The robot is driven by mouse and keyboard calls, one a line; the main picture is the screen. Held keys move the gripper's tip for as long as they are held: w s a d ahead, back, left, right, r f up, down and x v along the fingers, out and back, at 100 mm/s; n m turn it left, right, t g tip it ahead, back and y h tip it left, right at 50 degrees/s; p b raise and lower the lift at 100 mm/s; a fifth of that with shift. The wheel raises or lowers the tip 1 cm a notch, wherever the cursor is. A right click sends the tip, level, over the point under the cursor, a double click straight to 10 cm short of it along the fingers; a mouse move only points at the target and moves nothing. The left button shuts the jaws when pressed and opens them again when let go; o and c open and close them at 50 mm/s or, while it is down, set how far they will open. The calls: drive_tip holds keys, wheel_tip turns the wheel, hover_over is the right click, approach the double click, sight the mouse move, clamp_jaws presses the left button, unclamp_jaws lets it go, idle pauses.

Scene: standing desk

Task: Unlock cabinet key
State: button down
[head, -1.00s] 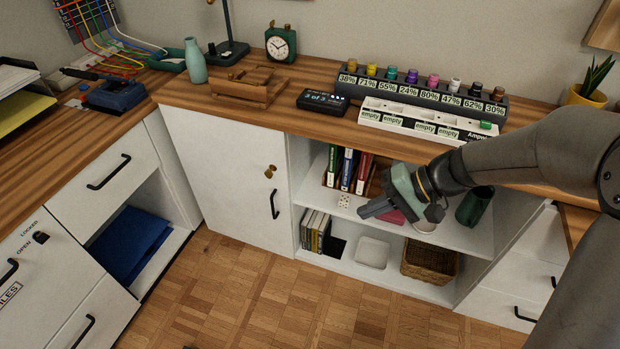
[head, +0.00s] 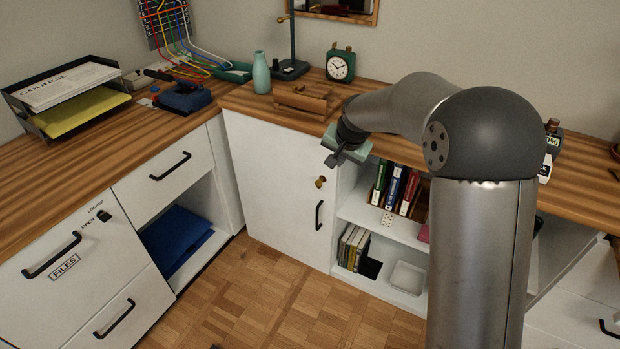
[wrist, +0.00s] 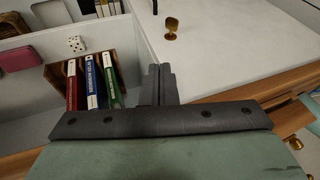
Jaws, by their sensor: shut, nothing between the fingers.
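The white cabinet door (head: 275,195) stands closed left of the open shelves. A brass key (head: 320,182) sits in its lock near the upper right edge, above the black door handle (head: 319,215). My gripper (head: 333,161) is shut and empty, above and slightly right of the key, near the countertop edge. In the wrist view, the shut fingers (wrist: 160,78) point toward the door's edge, and the brass key (wrist: 171,27) stands beyond them, slightly right and apart from them.
Open shelves right of the door hold books (head: 395,188), a white die (head: 387,219) and a white tray (head: 407,277). A files drawer (head: 60,255) with its own lock is at left. A clock (head: 340,66) stands on the wooden counter. My arm hides much of the right side.

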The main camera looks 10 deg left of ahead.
drive_tip(key=b, duration=0.2)
approach(319, 182)
drive_tip(key=d+f, duration=0.1)
drive_tip(key=w+d+f, duration=0.1)
drive_tip(key=shift+d+f, duration=0.15)
drive_tip(key=shift+f, duration=0.1)
drive_tip(key=shift+w+a+f, duration=0.35)
drive_tip(key=shift+a+f, duration=0.25)
drive_tip(key=shift+w+a+f, duration=0.3)
drive_tip(key=shift+a+f, duration=0.25)
drive_tip(key=shift+a, duration=0.05)
drive_tip(key=shift+w+a+f, duration=0.15)
drive_tip(key=shift+a+f, duration=0.05)
drive_tip(key=shift+a, duration=0.15)
drive_tip(key=shift+a+p, duration=0.1)
drive_tip(key=shift+p, duration=0.2)
